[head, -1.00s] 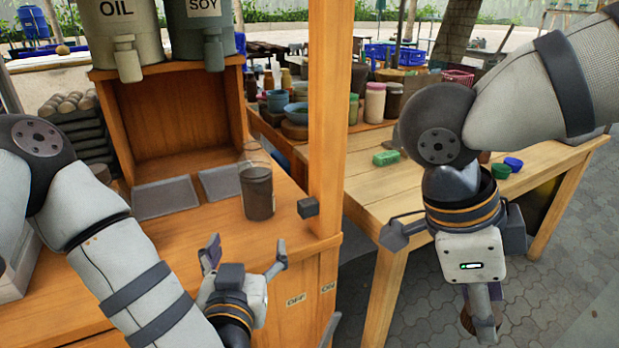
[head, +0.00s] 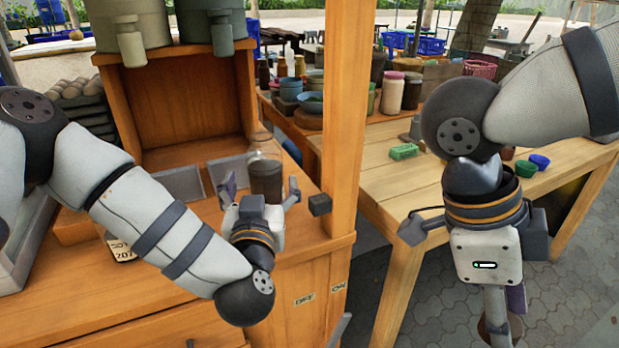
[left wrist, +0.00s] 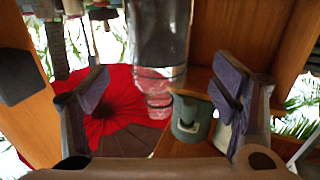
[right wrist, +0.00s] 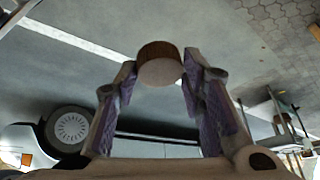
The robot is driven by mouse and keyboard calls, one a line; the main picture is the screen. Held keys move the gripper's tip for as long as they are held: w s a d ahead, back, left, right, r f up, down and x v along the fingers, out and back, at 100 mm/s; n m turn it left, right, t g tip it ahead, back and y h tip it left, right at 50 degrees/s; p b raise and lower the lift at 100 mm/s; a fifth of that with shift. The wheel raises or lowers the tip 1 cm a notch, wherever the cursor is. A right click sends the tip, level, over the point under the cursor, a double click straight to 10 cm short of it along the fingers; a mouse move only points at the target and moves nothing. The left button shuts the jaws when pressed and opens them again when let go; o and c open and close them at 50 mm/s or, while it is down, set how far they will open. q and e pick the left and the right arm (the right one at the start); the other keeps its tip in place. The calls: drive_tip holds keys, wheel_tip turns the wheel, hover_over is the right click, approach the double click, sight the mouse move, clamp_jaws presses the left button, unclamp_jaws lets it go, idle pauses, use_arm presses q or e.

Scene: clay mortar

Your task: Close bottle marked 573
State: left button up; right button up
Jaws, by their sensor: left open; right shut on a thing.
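A clear glass bottle (head: 266,172) with dark contents stands upright on the wooden counter, its top uncovered. No number is readable on it. My left gripper (head: 262,190) is open, with its fingers spread in front of the bottle. In the left wrist view the bottle (left wrist: 160,35) shows between the open fingers, and I cannot tell whether they touch it. My right gripper (right wrist: 160,80) is shut on a round brown cork (right wrist: 158,68), held over the paving. In the head view the cork shows only in part at the bottom.
Dark containers (head: 130,40) with taps sit on the wooden shelf behind the counter. Grey trays (head: 178,184) lie beside the bottle. A wooden post (head: 343,110) stands between the counter and the right table (head: 400,190), which holds jars, bowls and a green block (head: 404,151).

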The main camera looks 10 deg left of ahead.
sight(263, 177)
use_arm(q)
drive_tip(key=shift+w+r, duration=0.1)
drive_tip(key=shift+w, duration=0.2)
drive_tip(key=x, duration=0.4)
drive_tip(key=shift+w+f+b, duration=0.25)
drive_tip(key=shift+f+b, duration=0.05)
use_arm(e)
drive_tip(key=shift+f, duration=0.8)
use_arm(q)
drive_tip(key=shift+w+a+r, duration=0.1)
drive_tip(key=shift+w+r, duration=0.05)
drive_tip(key=shift+w, duration=0.2)
drive_tip(key=c, duration=1.7)
use_arm(e)
drive_tip(key=shift+c, duration=0.2)
use_arm(q)
drive_tip(key=shift+r, duration=0.1)
use_arm(e)
drive_tip(key=shift+r, duration=0.1)
